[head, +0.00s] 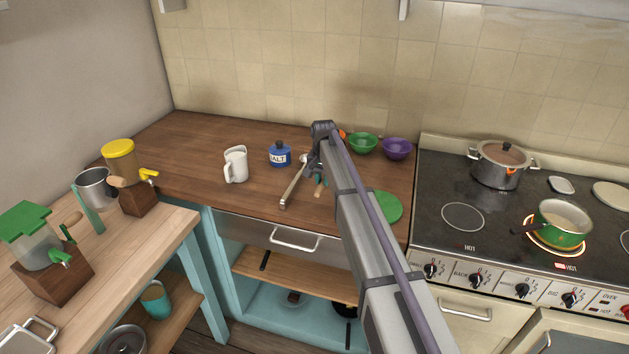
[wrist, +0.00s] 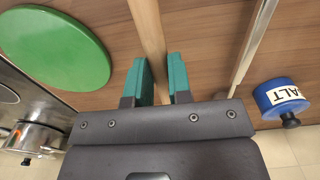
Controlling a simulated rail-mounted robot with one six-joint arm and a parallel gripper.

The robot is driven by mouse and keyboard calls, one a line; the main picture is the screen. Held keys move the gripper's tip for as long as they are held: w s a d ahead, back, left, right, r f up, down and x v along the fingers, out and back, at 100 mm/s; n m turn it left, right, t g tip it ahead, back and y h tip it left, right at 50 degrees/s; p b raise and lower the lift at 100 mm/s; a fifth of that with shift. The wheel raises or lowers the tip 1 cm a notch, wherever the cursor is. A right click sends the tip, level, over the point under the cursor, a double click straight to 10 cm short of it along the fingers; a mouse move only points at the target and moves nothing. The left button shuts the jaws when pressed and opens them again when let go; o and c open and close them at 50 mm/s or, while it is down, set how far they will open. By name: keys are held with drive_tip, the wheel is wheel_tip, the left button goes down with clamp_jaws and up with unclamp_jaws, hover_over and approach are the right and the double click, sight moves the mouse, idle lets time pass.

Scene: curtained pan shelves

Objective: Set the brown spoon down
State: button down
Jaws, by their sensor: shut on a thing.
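The brown spoon (wrist: 148,28) shows in the wrist view as a light wooden handle running between the two teal fingers. My gripper (wrist: 160,80) is shut on it. In the head view my gripper (head: 320,181) is low over the wooden counter (head: 215,140), between the salt jar and the green round board. My arm and gripper hide much of the spoon there. I cannot tell whether the spoon touches the counter.
A long thin utensil (head: 293,186) lies left of my gripper. The blue salt jar (head: 280,154) and white mug (head: 236,164) stand further left. The green round board (head: 384,207) lies right. Green (head: 362,143) and purple bowls (head: 397,149) stand behind. The counter's left part is clear.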

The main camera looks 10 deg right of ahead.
sight(323, 202)
drive_tip(key=shift+s+d, duration=0.1)
drive_tip(key=shift+d, duration=0.15)
wheel_tip(323, 202, down, 7)
drive_tip(key=b, duration=0.6)
drive_tip(key=shift+a+r+b, duration=0.1)
drive_tip(key=shift+r+b, duration=0.1)
drive_tip(key=shift+b, duration=0.15)
drive_tip(key=c, duration=1.4)
unclamp_jaws()
drive_tip(key=shift+o, duration=0.6)
drive_tip(key=o, duration=0.5)
drive_tip(key=shift+r, duration=0.1)
